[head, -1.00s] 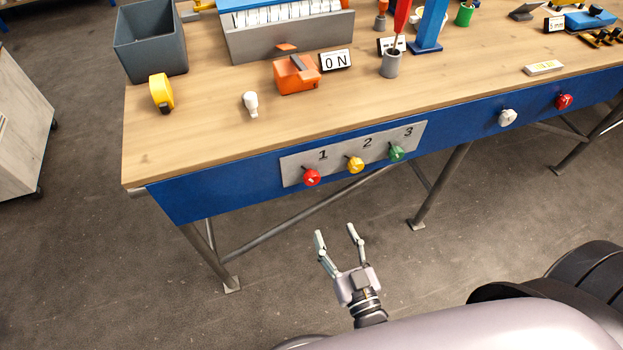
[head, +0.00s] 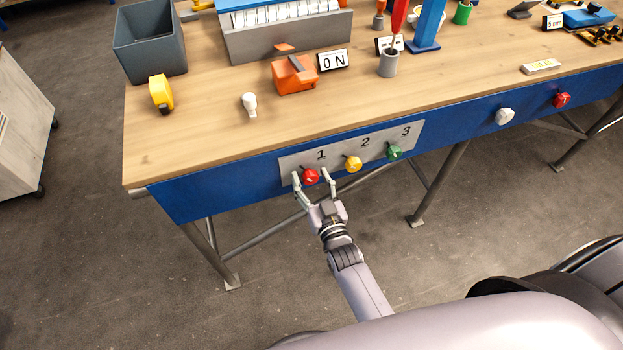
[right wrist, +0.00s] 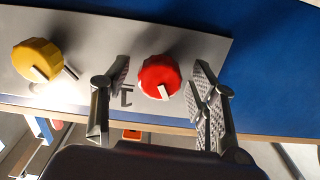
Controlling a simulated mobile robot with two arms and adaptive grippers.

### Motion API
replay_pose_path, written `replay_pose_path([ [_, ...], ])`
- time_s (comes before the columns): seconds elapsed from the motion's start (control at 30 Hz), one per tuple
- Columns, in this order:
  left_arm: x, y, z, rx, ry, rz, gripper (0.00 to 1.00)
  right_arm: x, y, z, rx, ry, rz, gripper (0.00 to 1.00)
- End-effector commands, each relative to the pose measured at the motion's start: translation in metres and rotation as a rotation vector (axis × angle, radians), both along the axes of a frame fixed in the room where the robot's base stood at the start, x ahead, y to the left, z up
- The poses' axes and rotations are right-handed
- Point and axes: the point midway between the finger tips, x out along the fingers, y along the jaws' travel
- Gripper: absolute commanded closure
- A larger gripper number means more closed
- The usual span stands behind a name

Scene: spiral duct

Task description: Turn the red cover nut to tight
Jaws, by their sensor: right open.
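The red cover nut (head: 311,176) is a round knob with a white pointer mark, under the number 1 on the grey plate (head: 290,165) on the bench's blue front. In the right wrist view the red nut (right wrist: 159,76) sits between the two fingers. My right gripper (head: 310,178) is open, with one finger on each side of the nut; the right wrist view shows gaps between the fingers (right wrist: 160,95) and the nut. My left gripper is not in view.
A yellow nut (head: 353,164) and a green nut (head: 394,152) sit to the right on the same plate. In the right wrist view the yellow nut (right wrist: 37,60) is left of my fingers. White (head: 505,116) and red (head: 561,99) knobs are farther right. Floor below is clear.

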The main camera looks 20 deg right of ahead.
Motion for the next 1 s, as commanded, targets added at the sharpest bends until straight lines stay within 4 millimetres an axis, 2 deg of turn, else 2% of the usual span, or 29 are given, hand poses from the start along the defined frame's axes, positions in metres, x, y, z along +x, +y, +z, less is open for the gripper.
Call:
replay_pose_path([
  [0.23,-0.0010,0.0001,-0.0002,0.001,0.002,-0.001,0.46,0.0004,-0.0001,-0.0005,0.000,0.001,0.000,0.46],
  [0.9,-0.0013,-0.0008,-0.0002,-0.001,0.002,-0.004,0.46,0.0001,0.0000,-0.0004,0.000,0.001,0.000,0.90],
  [1.0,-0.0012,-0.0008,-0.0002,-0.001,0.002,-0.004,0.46,0.0001,0.0000,-0.0004,0.000,0.001,0.000,0.94],
])
